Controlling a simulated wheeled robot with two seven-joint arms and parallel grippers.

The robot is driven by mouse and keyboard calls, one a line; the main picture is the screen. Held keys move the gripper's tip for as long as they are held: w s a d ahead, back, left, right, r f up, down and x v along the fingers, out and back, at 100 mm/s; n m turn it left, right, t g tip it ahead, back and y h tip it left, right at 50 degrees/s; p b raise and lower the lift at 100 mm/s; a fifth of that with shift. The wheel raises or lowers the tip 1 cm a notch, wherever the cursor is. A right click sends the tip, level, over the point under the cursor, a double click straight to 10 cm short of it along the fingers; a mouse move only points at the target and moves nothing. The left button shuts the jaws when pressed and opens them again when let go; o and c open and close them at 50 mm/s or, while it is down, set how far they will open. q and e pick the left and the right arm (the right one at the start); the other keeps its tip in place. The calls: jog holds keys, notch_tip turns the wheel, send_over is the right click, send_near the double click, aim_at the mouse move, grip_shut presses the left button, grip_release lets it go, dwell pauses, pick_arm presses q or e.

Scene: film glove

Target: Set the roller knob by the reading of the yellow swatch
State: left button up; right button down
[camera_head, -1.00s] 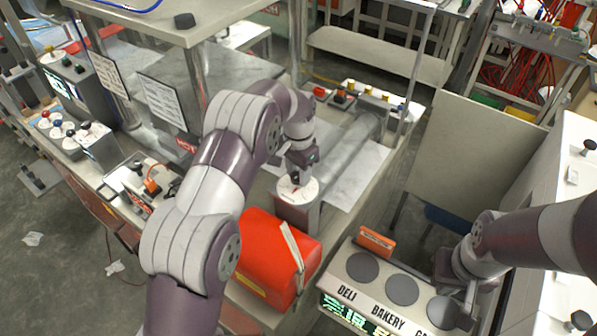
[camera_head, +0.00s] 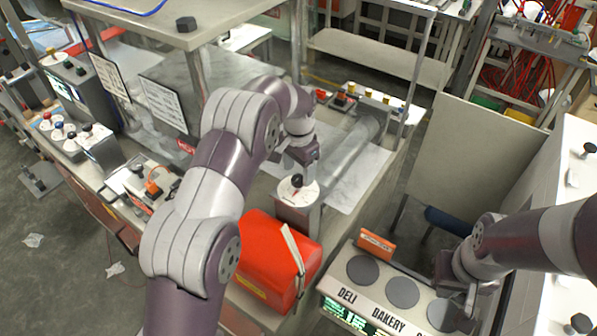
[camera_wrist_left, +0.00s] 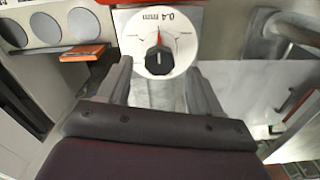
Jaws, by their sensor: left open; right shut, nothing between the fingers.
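The roller knob is a black knob (camera_head: 297,181) on a white round dial (camera_head: 309,188), on a post beside the grey roller (camera_head: 352,150). In the left wrist view the black knob (camera_wrist_left: 159,60) sits on the dial (camera_wrist_left: 185,35), which is marked "0.4 mm" upside down; a red pointer points towards that text. My left gripper (camera_head: 303,165) is open, just above and behind the knob and apart from it. My right gripper (camera_head: 460,305) is shut and empty over the right end of the DELI/BAKERY panel (camera_head: 347,278). I cannot make out a yellow swatch.
The panel has round grey pads and a lit green display (camera_head: 347,316); an orange block (camera_head: 375,244) stands at its back edge. A red box (camera_head: 270,262) lies below the dial. Coloured buttons line the back of the bench. A white sheet lies beside the roller.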

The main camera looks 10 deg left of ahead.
aim_at(298, 178)
pick_arm(q)
notch_tip(298, 178, up, 11)
jog(key=p, duration=0.8)
jog(key=shift+s, duration=0.1)
jog(key=s+a+f+n+b, duration=0.1)
jog(key=s+f+n+b, duration=0.1)
jog(key=s+f+b, duration=0.4)
jog(key=s+f+n+t+b, duration=0.1)
jog(key=s+f+b, duration=0.4)
jog(key=s, duration=0.6)
jog(key=s+a+f+n+b, duration=0.1)
jog(key=s+f+n+b, duration=0.2)
jog(key=s+f+b, duration=0.3)
jog(key=s+b, duration=0.2)
jog(key=b, duration=0.1)
jog(key=shift+s+a+f+b, duration=0.3)
jog(key=shift+s+a, duration=0.05)
jog(key=shift+s, duration=0.05)
jog(key=shift+s, duration=0.15)
